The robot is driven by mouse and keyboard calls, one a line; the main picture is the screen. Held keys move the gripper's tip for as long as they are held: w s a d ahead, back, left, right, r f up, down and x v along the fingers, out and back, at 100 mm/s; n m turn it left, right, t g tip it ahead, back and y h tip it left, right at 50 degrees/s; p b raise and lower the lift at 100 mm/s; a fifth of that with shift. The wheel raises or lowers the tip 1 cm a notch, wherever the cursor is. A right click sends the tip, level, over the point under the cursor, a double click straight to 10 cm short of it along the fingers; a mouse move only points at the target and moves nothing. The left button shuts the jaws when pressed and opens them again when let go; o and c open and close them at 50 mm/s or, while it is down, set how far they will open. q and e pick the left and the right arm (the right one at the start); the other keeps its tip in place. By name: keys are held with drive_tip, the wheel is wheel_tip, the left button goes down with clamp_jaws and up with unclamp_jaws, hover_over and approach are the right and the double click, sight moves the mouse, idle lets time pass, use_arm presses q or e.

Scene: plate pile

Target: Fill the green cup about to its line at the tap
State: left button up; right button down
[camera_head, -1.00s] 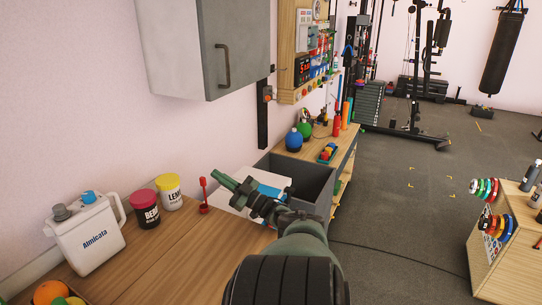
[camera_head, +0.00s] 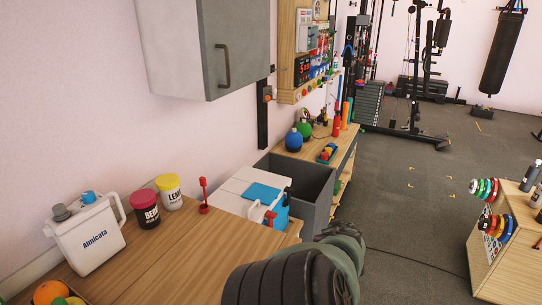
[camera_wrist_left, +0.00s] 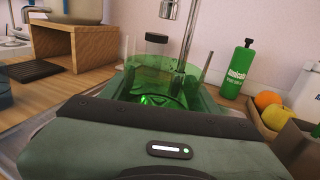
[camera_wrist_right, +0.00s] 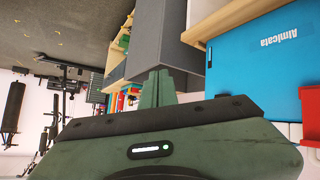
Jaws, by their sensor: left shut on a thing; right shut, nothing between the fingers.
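The green cup (camera_wrist_left: 165,72) is see-through and shows in the left wrist view, just ahead of my left gripper (camera_wrist_left: 160,98), which is shut on it. The metal tap (camera_wrist_left: 190,45) stands at the cup, partly seen through or behind its wall. A short spout end (camera_wrist_left: 168,8) shows above the cup. I cannot make out the cup's line or a water level. My right gripper (camera_wrist_right: 157,88) is shut and empty in the right wrist view. Neither gripper's fingers show in the head view.
A green bottle (camera_wrist_left: 237,70) and a fruit box (camera_wrist_left: 268,122) stand right of the cup; a wooden stand (camera_wrist_left: 62,45) is at left. Jars (camera_head: 146,208) stand on the counter.

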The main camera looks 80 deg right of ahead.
drive_tip(key=a+f+n+g+y, duration=0.1)
drive_tip(key=a+f+n+y, duration=0.45)
drive_tip(key=a+f, duration=1.9)
use_arm(q)
drive_tip(key=shift+r, duration=3.05)
use_arm(e)
drive_tip(key=w+a+f+n+y, duration=0.1)
drive_tip(key=w+a+f+n, duration=0.1)
drive_tip(key=a, duration=1.1)
drive_tip(key=w+a+f+n+y, duration=0.2)
drive_tip(key=w+a, duration=0.5)
drive_tip(key=a, duration=0.7)
drive_tip(key=w+a+f+n+y, duration=0.2)
drive_tip(key=w+a+f+n, duration=0.2)
drive_tip(key=a, duration=1)
drive_tip(key=shift+w+n, duration=0.6)
drive_tip(key=shift+n, duration=0.25)
use_arm(q)
drive_tip(key=shift+a+f, duration=0.1)
